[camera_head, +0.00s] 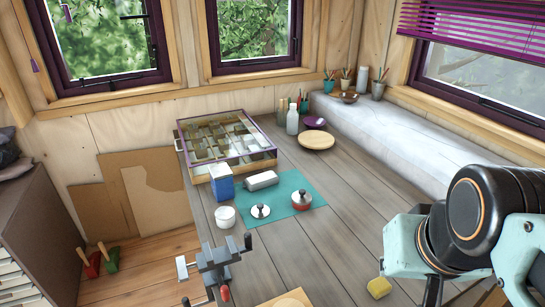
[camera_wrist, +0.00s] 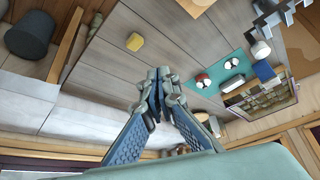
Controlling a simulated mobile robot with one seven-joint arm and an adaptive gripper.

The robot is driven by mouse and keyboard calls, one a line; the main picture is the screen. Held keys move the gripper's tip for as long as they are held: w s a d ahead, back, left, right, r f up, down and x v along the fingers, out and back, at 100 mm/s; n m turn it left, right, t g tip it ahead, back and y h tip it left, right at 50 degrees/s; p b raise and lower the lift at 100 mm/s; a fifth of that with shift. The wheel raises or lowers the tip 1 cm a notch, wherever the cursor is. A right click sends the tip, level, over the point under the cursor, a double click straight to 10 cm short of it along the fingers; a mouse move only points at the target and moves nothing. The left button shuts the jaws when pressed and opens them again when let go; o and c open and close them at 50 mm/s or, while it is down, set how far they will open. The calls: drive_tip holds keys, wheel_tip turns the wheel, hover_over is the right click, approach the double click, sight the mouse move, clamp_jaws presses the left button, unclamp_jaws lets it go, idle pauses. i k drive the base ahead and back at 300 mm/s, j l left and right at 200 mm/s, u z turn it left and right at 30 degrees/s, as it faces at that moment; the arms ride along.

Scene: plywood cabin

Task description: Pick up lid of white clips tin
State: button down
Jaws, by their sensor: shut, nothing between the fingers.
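A round white tin (camera_head: 225,216) stands on the grey plank table, just left of the teal mat (camera_head: 280,212); it also shows in the wrist view (camera_wrist: 261,50). A round white lid with a dark knob (camera_head: 260,211) lies on the mat's near left part, beside the tin and apart from it; the wrist view shows it too (camera_wrist: 229,61). No writing is legible on either. My gripper (camera_wrist: 157,76) is shut and empty, well away from tin and lid. In the head view my arm is at the lower right and hides that corner.
A red pot with a pale lid (camera_head: 301,200) stands right of the white lid. A vise (camera_head: 215,262) stands at the near left edge. A yellow block (camera_head: 379,287) lies near my arm.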

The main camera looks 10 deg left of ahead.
sight(260, 210)
drive_tip(key=u, duration=1.3)
drive_tip(key=j+u, duration=0.2)
drive_tip(key=i+j+u, duration=0.2)
drive_tip(key=j, duration=0.15)
drive_tip(key=i+j+u, duration=0.2)
drive_tip(key=j, duration=0.15)
drive_tip(key=j+u, duration=0.15)
drive_tip(key=j, duration=0.2)
drive_tip(key=i+j, duration=0.6)
drive_tip(key=i, duration=0.25)
drive_tip(key=i+z, duration=0.35)
drive_tip(key=z, duration=0.15)
drive_tip(key=i+j+z, duration=0.1)
drive_tip(key=i+z, duration=0.2)
drive_tip(key=z, duration=0.15)
drive_tip(key=i+z, duration=0.15)
drive_tip(key=z, duration=0.3)
drive_tip(key=i+z, duration=0.2)
drive_tip(key=z, duration=0.25)
drive_tip(key=i+j+z, duration=0.1)
drive_tip(key=z, duration=0.35)
drive_tip(key=i+j+z, duration=0.15)
drive_tip(key=z, duration=0.3)
drive_tip(key=i+j+z, duration=0.2)
drive_tip(key=z, duration=0.25)
